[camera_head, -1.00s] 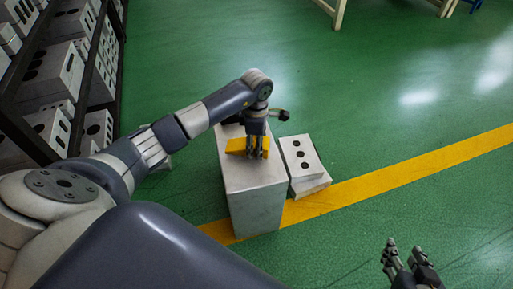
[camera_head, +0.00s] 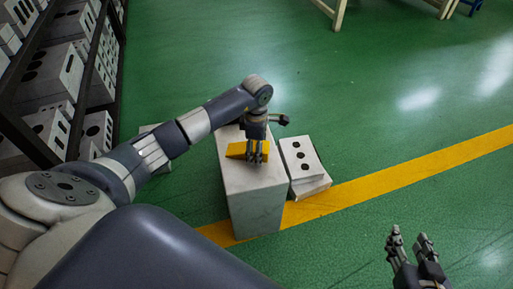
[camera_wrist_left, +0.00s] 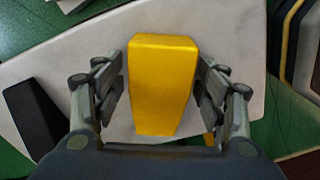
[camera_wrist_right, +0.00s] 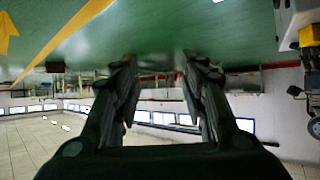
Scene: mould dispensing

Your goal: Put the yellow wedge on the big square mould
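The yellow wedge (camera_head: 236,149) lies on top of a tall pale square block (camera_head: 256,205), which looks like the big square mould. In the left wrist view the wedge (camera_wrist_left: 160,85) sits between the two fingers of my left gripper (camera_wrist_left: 161,88), on the pale surface. A narrow gap shows on each side of it, so the fingers look open around it. In the head view my left gripper (camera_head: 257,157) is low over the block top and covers part of the wedge. My right gripper (camera_head: 411,238) is open and empty above the floor; its fingers (camera_wrist_right: 160,65) also show apart in its wrist view.
A low pale mould with three dark holes (camera_head: 302,157) stands right beside the block. A black piece (camera_wrist_left: 34,117) lies on the pale surface in the left wrist view. A shelf of grey moulds (camera_head: 52,75) is at left. Green floor is clear at right.

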